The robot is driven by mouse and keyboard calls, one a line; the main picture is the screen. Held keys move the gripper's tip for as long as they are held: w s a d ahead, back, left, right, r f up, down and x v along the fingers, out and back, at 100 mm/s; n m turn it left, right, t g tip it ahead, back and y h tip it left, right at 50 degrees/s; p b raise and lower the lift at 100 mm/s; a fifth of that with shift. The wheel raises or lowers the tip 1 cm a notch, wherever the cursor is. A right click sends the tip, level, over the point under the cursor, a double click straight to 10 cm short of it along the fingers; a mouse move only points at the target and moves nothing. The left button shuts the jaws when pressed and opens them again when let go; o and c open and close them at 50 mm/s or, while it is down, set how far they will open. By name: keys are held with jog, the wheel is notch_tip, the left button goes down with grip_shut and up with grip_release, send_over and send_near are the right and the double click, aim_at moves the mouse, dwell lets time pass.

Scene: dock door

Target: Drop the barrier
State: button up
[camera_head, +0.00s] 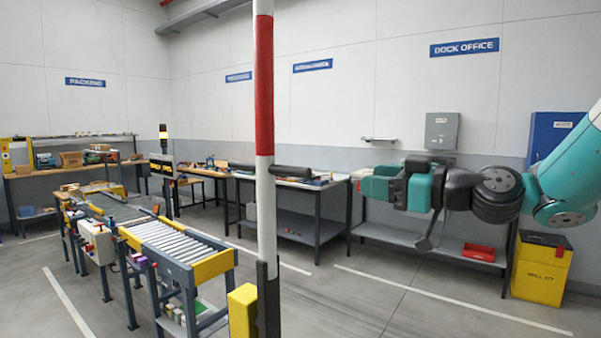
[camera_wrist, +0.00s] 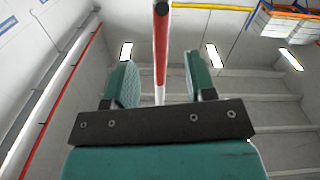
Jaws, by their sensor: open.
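The barrier is a red-and-white pole (camera_head: 265,90) standing upright in the middle of the head view, rising out of the top of the picture. Its foot sits in a dark grey post (camera_head: 268,300) with a yellow block (camera_head: 242,311) beside it. A black bar (camera_head: 293,172) sticks out sideways from the pole at mid height. My gripper (camera_head: 368,187) is to the right of this bar, pointing left, with a gap between them. In the wrist view the jaws are apart and empty, and the pole (camera_wrist: 161,45) appears beyond them, lined up between the two fingers.
A roller conveyor (camera_head: 175,245) stands left of the pole. Workbenches (camera_head: 300,218) line the back wall. A shelf table with a red tray (camera_head: 479,252) and a yellow bin (camera_head: 541,270) are behind and below my arm. The floor right of the pole is clear.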

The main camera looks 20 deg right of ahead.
aim_at(300, 172)
jog(key=p+x, duration=0.8)
jog(key=x, duration=0.7)
jog(key=shift+w+a+r, duration=0.1)
jog(key=shift+a+r, duration=0.05)
jog(key=shift+a, duration=0.1)
jog(key=shift+w+a+p, duration=0.4)
jog(key=shift+w+p, duration=0.1)
grip_shut()
jog(key=shift+f, duration=0.25)
